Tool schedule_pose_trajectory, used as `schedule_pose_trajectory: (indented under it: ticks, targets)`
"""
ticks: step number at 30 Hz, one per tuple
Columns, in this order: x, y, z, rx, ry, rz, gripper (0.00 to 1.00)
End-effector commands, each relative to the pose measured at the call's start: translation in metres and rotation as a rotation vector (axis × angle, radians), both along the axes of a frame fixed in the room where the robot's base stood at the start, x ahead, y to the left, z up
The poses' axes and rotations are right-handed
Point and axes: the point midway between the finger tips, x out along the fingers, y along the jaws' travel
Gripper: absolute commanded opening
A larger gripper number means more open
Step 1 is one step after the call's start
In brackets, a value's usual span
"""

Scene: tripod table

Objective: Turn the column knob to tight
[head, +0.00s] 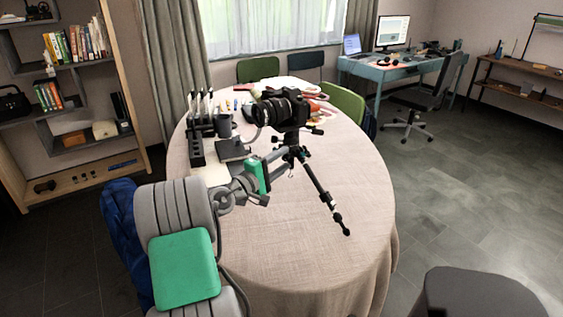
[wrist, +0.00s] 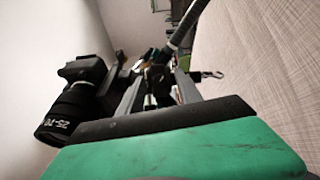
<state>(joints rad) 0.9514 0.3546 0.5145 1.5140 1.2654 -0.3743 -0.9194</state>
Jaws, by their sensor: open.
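A black camera (head: 283,110) with a large lens sits on a small black tripod (head: 318,190) on the table. In the wrist view the camera (wrist: 82,98) is at the left. The tripod (wrist: 183,32) shows by a thick leg at the upper middle. My gripper (head: 281,155) reaches the tripod's column just under the head. In the wrist view my gripper (wrist: 158,90) is open, its grey fingers on either side of dark column parts. I cannot pick out the column knob for certain among these parts, nor tell whether a finger touches it.
The round table (head: 335,260) has a beige cloth, bare at the front and right. Black holders (head: 197,150), a dark mug (head: 224,126) and a dark box (head: 233,150) stand left of the tripod. Green chairs (head: 345,103) stand behind.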

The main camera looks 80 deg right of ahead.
Motion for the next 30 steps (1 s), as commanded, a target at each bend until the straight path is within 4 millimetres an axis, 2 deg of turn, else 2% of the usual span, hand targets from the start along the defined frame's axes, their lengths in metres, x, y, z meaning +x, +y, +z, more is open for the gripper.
schedule_pose_trajectory:
  ticks: [4, 19, 30]
  targets:
    - [0.0001, 0.0002, -0.0003, 0.001, 0.000, 0.000, 0.42]
    - [-0.0001, 0.0005, -0.0005, 0.000, -0.001, -0.001, 0.01]
    - [0.0001, 0.0019, -0.0009, 0.001, -0.003, 0.000, 0.00]
